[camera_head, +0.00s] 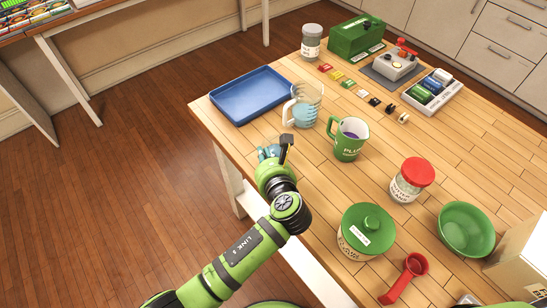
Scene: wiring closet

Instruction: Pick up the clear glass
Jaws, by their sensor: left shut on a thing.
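My left gripper (279,147) is at the near left edge of the wooden table, its arm coming up from the bottom. It is shut on a small bluish thing (268,152), mostly hidden by the gripper. This may be the clear glass, but too little shows to be sure. A clear jug (303,106) with a handle and pale blue contents stands upright on the table just beyond the gripper, apart from it. No other clear drinking glass shows plainly. My right gripper is not in view.
A blue tray (228,113) lies at the table's left corner. A green jug (348,139) stands close right of the gripper. A red-lidded jar (407,180), a green-lidded jar (366,231), a green bowl (466,229) and a red scoop (404,279) stand nearer. The table's middle right is clear.

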